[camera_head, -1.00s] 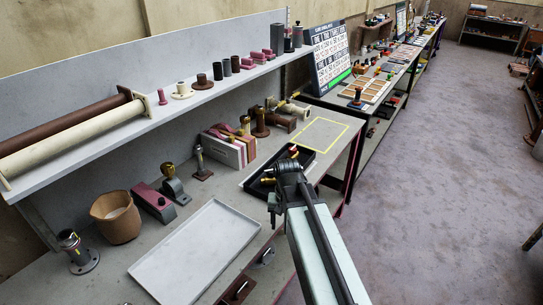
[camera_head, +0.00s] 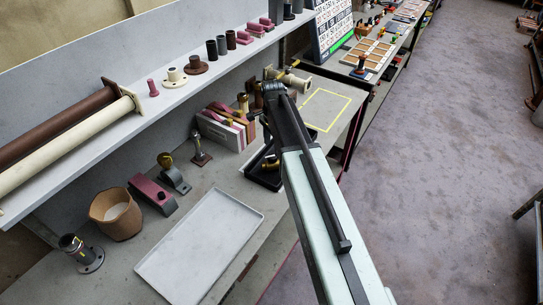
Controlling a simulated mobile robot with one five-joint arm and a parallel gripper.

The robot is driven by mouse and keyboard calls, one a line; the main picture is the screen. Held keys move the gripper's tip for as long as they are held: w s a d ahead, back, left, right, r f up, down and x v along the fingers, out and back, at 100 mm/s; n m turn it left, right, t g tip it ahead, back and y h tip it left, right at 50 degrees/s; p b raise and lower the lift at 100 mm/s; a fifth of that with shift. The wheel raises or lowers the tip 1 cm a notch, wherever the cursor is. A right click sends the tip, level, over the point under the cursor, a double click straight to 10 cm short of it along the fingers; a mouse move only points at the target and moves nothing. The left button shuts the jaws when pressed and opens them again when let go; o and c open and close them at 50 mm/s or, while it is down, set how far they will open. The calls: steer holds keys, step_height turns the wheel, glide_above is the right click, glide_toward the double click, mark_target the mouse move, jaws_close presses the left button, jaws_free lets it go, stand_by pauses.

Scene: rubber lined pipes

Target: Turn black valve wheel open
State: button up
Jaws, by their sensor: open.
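My arm reaches up from the lower right, and my gripper (camera_head: 272,84) is at its far end, above the bench. It is small and seen from behind, with its jaws open and nothing visibly held. I cannot make out a black valve wheel for certain. A cream pipe fitting (camera_head: 297,81) lies just beyond and right of the gripper; I cannot tell if they touch. Brown pipe pieces near the gripper are partly hidden by it. A black tray (camera_head: 262,178) with brass-coloured parts lies below, partly covered by my arm.
A white tray (camera_head: 200,243), a brown pot (camera_head: 115,214) and a flanged pipe stub (camera_head: 82,252) stand on the bench. Long pipes (camera_head: 65,140) lie on the shelf above. A yellow-outlined area (camera_head: 327,108) is clear. Open floor (camera_head: 445,170) lies to the right.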

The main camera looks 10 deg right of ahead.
mark_target(272, 156)
step_height(272, 156, down, 6)
steer(key=b, duration=0.4)
steer(key=shift+r+b, duration=0.1)
steer(key=shift+b, duration=0.2)
steer(key=shift+r, duration=0.1)
steer(key=shift+s, duration=0.1)
jaws_close()
